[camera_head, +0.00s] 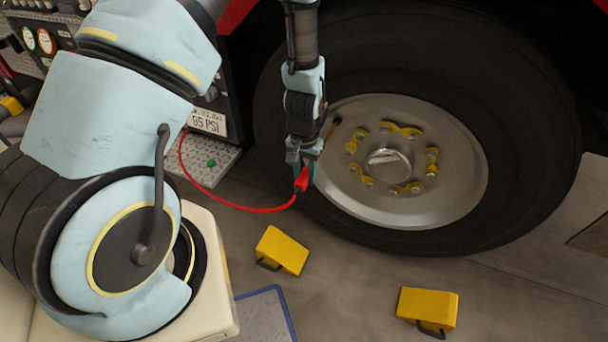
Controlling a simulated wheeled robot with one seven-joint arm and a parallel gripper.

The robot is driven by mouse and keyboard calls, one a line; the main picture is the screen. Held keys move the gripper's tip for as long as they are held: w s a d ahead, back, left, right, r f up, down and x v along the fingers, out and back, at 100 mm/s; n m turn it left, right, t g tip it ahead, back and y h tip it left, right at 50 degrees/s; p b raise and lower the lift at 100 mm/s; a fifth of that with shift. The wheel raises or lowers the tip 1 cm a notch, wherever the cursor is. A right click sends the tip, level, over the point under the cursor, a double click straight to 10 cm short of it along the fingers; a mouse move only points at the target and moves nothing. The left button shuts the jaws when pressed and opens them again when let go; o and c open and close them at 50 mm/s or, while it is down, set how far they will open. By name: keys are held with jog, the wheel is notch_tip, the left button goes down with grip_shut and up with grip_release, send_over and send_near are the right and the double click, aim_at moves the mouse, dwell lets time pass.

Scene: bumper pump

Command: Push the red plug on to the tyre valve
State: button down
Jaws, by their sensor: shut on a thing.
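My gripper (303,164) points down in front of the left side of the big tyre (525,90). It is shut on the red plug (302,181), whose lower part shows below the fingers. A red hose (240,207) runs from the plug in a loop to the left and up toward the bumper. The tyre valve (332,128) seems to be the thin dark-tipped stem at the upper left of the silver wheel rim (400,212). The plug is below and left of this stem and apart from it.
Two yellow wheel chocks (284,249) and (428,308) lie on the floor before the tyre. A small green piece (211,163) lies on the metal step plate (222,150). A sign reading 85 PSI (208,121) and gauges (46,41) are at left. A blue-edged panel (262,318) lies below.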

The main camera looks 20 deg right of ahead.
jog(key=w+d, duration=0.4)
jog(key=shift+w+d+b, duration=0.2)
jog(key=shift+w+b, duration=0.15)
jog(key=shift+b, duration=0.05)
jog(key=shift+w+d, duration=0.55)
dwell(2.3)
jog(key=shift+c, duration=2.2)
grip_release()
notch_tip(320, 180, up, 11)
jog(key=b, duration=0.1)
jog(key=w+a+r+n+p, duration=0.1)
jog(key=a+r+n, duration=0.1)
jog(key=a+r, duration=0.55)
jog(key=w+a+r+n+p, duration=0.15)
jog(key=a+r, duration=0.25)
jog(key=a, duration=0.6)
jog(key=s+a+r+n, duration=0.2)
jog(key=s+a, duration=0.1)
jog(key=a, duration=0.4)
jog(key=s+a+r+n+t, duration=0.1)
jog(key=s+a+r+n, duration=0.1)
jog(key=a, duration=0.4)
jog(key=s+r, duration=0.1)
jog(key=s, duration=0.1)
jog(key=shift+s+a+r+t+p, duration=0.2)
jog(key=shift+s+a+t+p, duration=0.1)
jog(key=shift+a+p, duration=0.1)
